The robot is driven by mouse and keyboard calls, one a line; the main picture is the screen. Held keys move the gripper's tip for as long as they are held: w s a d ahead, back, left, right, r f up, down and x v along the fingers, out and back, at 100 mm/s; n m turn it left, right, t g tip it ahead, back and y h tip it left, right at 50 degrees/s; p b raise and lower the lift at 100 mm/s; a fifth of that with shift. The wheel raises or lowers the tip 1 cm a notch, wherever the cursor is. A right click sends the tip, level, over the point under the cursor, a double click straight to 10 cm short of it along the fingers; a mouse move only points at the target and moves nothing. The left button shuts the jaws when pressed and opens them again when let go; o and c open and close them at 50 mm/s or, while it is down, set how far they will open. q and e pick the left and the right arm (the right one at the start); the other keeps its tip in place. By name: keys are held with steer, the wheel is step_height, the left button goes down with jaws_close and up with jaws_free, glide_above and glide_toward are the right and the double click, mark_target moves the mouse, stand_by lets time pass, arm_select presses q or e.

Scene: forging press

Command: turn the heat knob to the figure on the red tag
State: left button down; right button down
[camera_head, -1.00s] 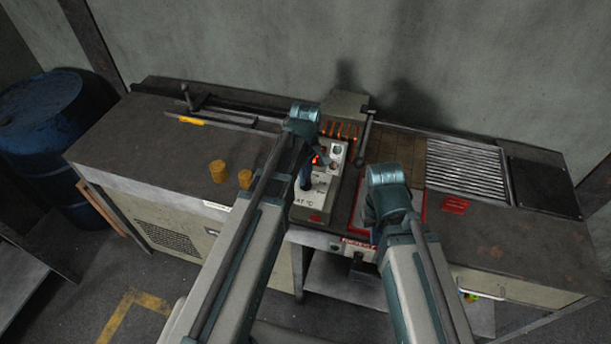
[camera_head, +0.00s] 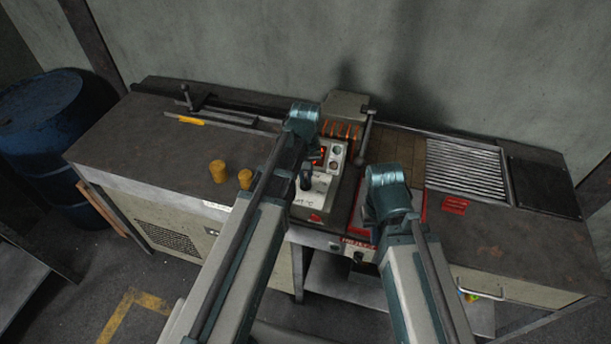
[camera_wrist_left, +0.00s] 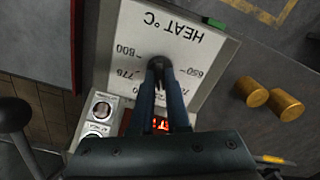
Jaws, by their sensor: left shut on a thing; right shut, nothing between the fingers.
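The heat knob (camera_wrist_left: 157,64) is dark and sits on a pale dial plate (camera_wrist_left: 184,35) marked "HEAT °C", upside down in the left wrist view. Figures such as 800, 775 and 650 ring it; the knob's pointer is hidden by my fingers. My left gripper (camera_wrist_left: 160,72) is shut on the knob; in the head view the gripper (camera_head: 305,181) is over the panel. My right gripper (camera_head: 372,212) is shut and empty beside the panel, its fingertips mostly hidden. A small red tag (camera_head: 454,205) lies on the bench at right; its figure is too small to read.
Two yellow cylinders (camera_head: 217,171) stand on the bench left of the panel. A lit display (camera_wrist_left: 160,124) and round gauges (camera_wrist_left: 102,108) are beyond the knob. A lever (camera_head: 366,135) stands behind my right gripper. A red-edged plate (camera_head: 420,208) lies beside that gripper.

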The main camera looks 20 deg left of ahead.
mark_target(306, 179)
arm_select(q)
steer(key=shift+m, duration=0.4)
steer(key=c, duration=0.9)
jaws_free()
steer(key=shift+r, duration=0.1)
step_height(306, 179, up, 14)
steer(key=p, duration=1.3)
steer(key=shift+f+p, duration=0.2)
steer(key=shift+p, duration=0.2)
